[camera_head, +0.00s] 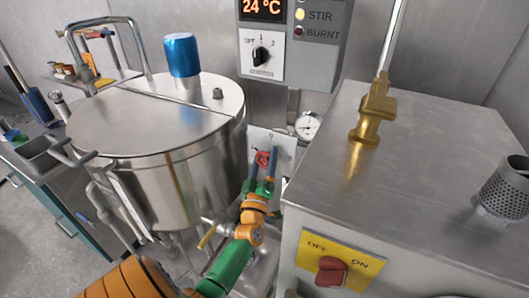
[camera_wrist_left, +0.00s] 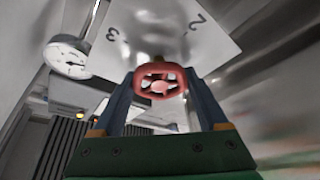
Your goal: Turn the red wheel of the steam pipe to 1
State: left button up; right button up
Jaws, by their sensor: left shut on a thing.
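The red wheel (camera_head: 262,159) sits low on the wall side between the steel tank and the steel cabinet, in front of a white plate (camera_head: 284,146) with markings. In the left wrist view the red wheel (camera_wrist_left: 160,82) is between the two blue fingers, and the plate (camera_wrist_left: 150,35) behind it shows 2 and 3. My left gripper (camera_head: 264,162) reaches in from below and is shut on the wheel. My right gripper is not in view.
A steel tank (camera_head: 155,130) with a blue-capped motor stands left. A steel cabinet (camera_head: 410,150) with a red switch (camera_head: 331,271) stands close on the right. A round gauge (camera_head: 307,126) is behind the wheel. A control box (camera_head: 290,40) hangs above.

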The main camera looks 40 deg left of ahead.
pick_arm(q)
jog(key=n+p, duration=0.1)
jog(key=n, duration=0.1)
jog(key=n+g+p, duration=0.1)
jog(key=n, duration=0.1)
jog(key=shift+r+g+y, duration=0.15)
jog(key=shift+g+y, duration=0.15)
jog(key=shift+n+g+p, duration=0.6)
jog(key=shift+n+p, duration=0.25)
jog(key=shift+n, duration=0.65)
jog(key=shift+f+n, duration=0.2)
jog(key=shift+n, duration=0.1)
